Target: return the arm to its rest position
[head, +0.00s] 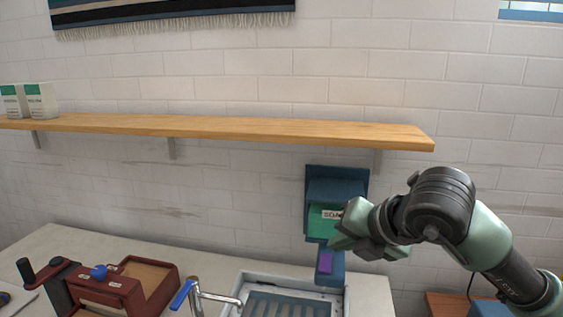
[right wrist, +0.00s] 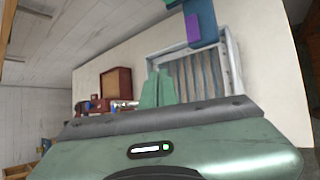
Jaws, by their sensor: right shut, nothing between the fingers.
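My right arm (head: 440,205) comes in from the right in the head view. Its green gripper (head: 345,240) is raised in front of the blue wall dispenser (head: 338,184) and hides part of it. In the right wrist view the gripper's fingers (right wrist: 158,88) are together with nothing between them. The dispenser has a green panel (head: 318,224) with a partly hidden label and a purple tab (head: 325,262) below. I cannot tell from the head view whether the gripper touches the dispenser. My left gripper is not in view.
A white sink tray (head: 240,290) with a ribbed bottom lies below the dispenser. A tap with a blue handle (head: 181,295) and a dark red box device (head: 165,290) are to its left. A wooden shelf (head: 230,127) with white-green boxes (head: 41,101) runs above.

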